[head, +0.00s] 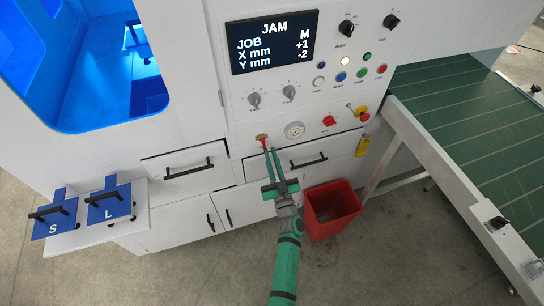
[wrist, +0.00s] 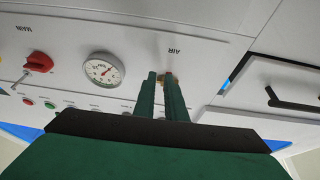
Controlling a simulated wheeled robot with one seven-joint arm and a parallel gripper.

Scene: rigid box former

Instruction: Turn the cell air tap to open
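The air tap (head: 262,138) is a small brass fitting with a red handle, low on the white panel, left of the round gauge. In the wrist view the tap (wrist: 161,79) shows under the AIR label, partly hidden by my fingers. My gripper (head: 270,151) reaches up to the tap from below, its green fingertips close to the red handle. In the wrist view my gripper (wrist: 161,78) shows a narrow gap between its fingers, and a bit of red shows at the right fingertip. I cannot tell whether the fingers touch the handle.
The round gauge (head: 294,130) and red MAIN switch (head: 329,121) sit right of the tap. Drawers with black handles (head: 309,162) lie below. A red bin (head: 331,209) stands on the floor beside my arm. A green conveyor (head: 460,100) is at right. The screen (head: 273,42) reads JAM.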

